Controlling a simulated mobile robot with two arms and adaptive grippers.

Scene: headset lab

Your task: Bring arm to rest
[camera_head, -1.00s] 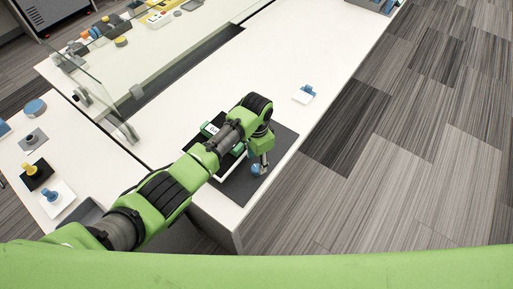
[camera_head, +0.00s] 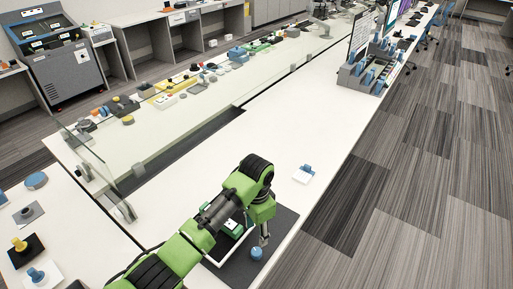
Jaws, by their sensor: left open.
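My left arm comes in from the lower left and reaches over the white table (camera_head: 310,110). My left gripper (camera_head: 263,241) points down over a dark mat (camera_head: 278,232) at the table's near end. Its fingers are small in the view, and it is open. A small blue round object (camera_head: 256,253) lies on the mat right by the fingertips; I cannot tell whether they touch. A green and white device (camera_head: 233,229) and a white-edged frame lie partly hidden behind the arm. My right gripper is not in view.
A blue piece on a white card (camera_head: 305,174) lies right of the arm. A glass panel (camera_head: 160,125) stands at the left. A grey rack (camera_head: 362,76) with blue parts stands at the far end. The table's middle is clear.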

